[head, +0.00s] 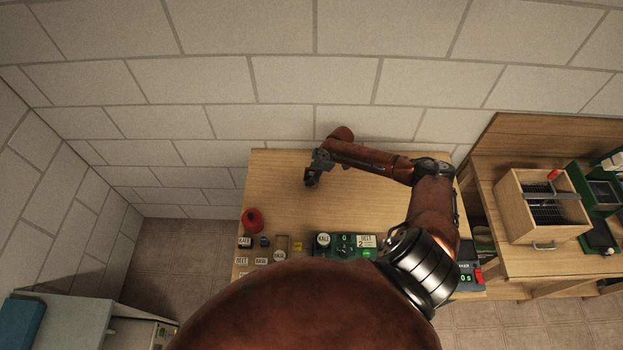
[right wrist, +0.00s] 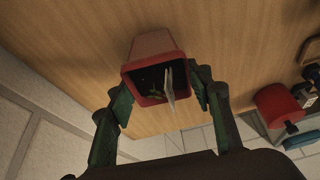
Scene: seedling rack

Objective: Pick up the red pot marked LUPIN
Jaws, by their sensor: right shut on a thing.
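A small red pot (right wrist: 154,45) is between the fingers of my right gripper (right wrist: 162,88) in the right wrist view. It holds dark soil, a little green seedling and a white label (right wrist: 168,82) seen nearly edge-on, so its marking cannot be read. The gripper is shut on the pot near its rim. In the head view my right gripper (head: 313,173) is over the back of the wooden table, and the pot is hidden there. A second red object (head: 252,219) stands at the table's left edge; no marking shows on it. My left gripper is not in view.
Labelled blocks and pots, among them a KALE label (head: 245,242), line the front left of the wooden table (head: 290,205). A green panel (head: 345,253) lies to their right. A wooden box (head: 525,212) stands on the right-hand bench. The table's middle is clear.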

